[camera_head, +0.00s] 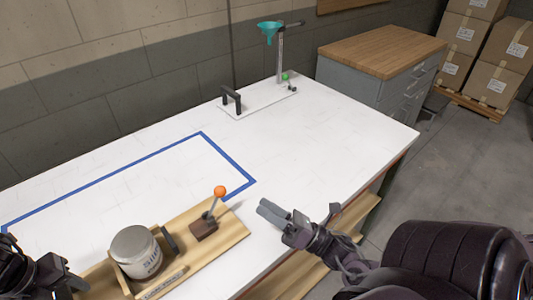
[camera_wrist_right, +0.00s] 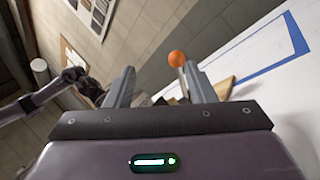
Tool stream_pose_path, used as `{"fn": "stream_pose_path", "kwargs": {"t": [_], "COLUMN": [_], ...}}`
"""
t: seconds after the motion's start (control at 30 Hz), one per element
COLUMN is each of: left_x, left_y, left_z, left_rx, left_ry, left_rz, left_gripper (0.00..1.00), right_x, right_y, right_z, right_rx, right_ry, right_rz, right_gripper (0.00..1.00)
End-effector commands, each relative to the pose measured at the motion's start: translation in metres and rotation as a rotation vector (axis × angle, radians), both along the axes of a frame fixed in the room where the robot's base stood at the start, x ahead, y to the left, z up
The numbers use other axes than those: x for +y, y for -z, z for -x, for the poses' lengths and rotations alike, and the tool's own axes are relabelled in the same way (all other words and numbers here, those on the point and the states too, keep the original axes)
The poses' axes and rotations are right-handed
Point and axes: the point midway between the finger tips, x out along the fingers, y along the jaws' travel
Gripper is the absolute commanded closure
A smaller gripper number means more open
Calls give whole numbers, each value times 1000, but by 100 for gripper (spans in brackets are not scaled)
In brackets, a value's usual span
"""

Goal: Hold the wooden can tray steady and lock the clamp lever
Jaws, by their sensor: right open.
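The wooden can tray (camera_head: 222,240) lies at the front of the white table, partly across the blue tape line. A silver labelled can (camera_head: 136,252) stands upright in it, beside a dark pad. The clamp lever (camera_head: 211,208) rises from a brown block on the tray, tilted slightly right, with an orange ball (camera_head: 220,191) on top. The ball also shows in the right wrist view (camera_wrist_right: 177,58), beyond the fingertips. My right gripper (camera_head: 268,211) is open and empty, right of the lever and apart from it. My left gripper (camera_head: 76,282) is at the tray's left end, partly cut off; contact is unclear.
A white plate (camera_head: 252,106) with a black handle and a stand holding a teal funnel (camera_head: 270,28) sits at the table's back. The blue tape outline (camera_head: 228,170) surrounds clear tabletop behind the tray. A wooden-topped cabinet (camera_head: 375,50) and cardboard boxes (camera_head: 490,50) stand beyond.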

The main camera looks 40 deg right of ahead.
Motion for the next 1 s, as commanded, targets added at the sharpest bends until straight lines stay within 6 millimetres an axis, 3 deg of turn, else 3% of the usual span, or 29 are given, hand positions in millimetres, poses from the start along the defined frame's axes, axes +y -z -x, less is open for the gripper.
{"fn": "stream_pose_path", "kwargs": {"t": [0.17, 0.6, 0.8, 1.0], "left_x": [2, 17, 20, 21], "left_y": [-14, -99, -116, -118], "left_z": [-1, -1, -1, 0], "left_rx": [-4, -3, -1, 0], "left_ry": [-1, -2, 0, 0], "left_rz": [2, 0, 0, 0], "left_gripper": [49, 49, 49, 49], "right_x": [0, 0, 0, 0], "right_y": [0, 0, 0, 0], "right_z": [0, 0, 0, 0], "right_rx": [0, 0, 0, 0], "right_ry": [0, 0, 0, 0], "right_rz": [0, 0, 0, 0], "right_gripper": [50, 50, 50, 50]}}
